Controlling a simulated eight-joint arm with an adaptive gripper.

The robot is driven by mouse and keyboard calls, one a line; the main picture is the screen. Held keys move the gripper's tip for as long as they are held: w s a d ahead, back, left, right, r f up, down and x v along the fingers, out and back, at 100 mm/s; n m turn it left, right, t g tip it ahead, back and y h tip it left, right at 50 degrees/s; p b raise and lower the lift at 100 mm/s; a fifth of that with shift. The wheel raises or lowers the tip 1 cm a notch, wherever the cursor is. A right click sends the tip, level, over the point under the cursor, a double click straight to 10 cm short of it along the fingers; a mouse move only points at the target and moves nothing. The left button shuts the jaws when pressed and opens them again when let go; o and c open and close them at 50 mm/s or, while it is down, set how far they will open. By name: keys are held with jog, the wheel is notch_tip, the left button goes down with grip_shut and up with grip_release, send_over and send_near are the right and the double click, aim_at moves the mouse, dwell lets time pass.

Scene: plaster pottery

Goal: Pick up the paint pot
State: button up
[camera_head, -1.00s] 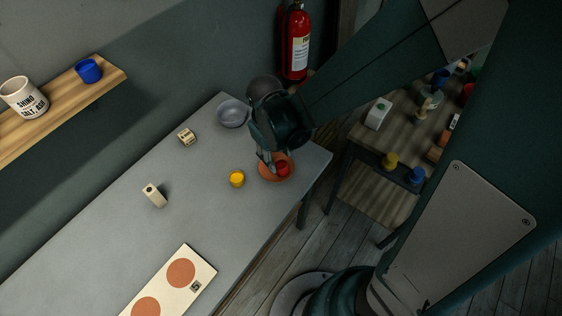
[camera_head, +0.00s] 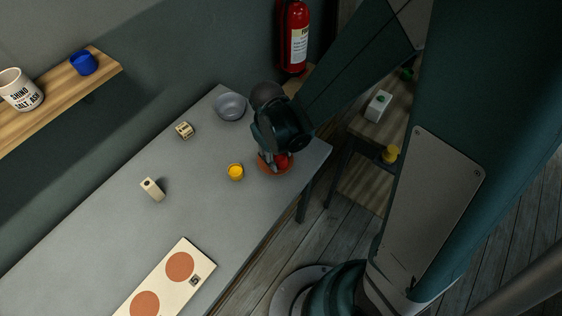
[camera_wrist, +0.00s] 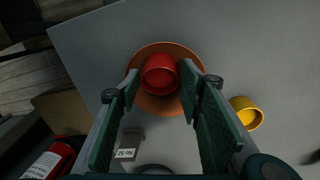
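A red paint pot (camera_wrist: 160,72) stands in a terracotta saucer (camera_wrist: 158,105). In the head view the red pot (camera_head: 283,160) and the saucer (camera_head: 263,168) are at the table's right end, partly hidden by my gripper (camera_head: 271,161). In the wrist view my gripper (camera_wrist: 160,88) is open, with one green-padded finger on each side of the red pot. I cannot tell whether the fingers touch it. A yellow pot (camera_head: 236,172) stands on the table just left of the saucer; it also shows in the wrist view (camera_wrist: 246,113).
A grey bowl (camera_head: 230,106) stands behind the saucer. A small labelled block (camera_head: 185,130), a beige block (camera_head: 152,189) and a board with terracotta discs (camera_head: 180,267) lie further left. A fire extinguisher (camera_head: 295,40) hangs on the wall.

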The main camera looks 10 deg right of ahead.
jog(key=c, duration=0.8)
jog(key=shift+o, duration=0.2)
jog(key=shift+r, duration=0.1)
notch_tip(320, 180, up, 10)
jog(key=p, duration=0.2)
dwell(0.4)
dwell(0.5)
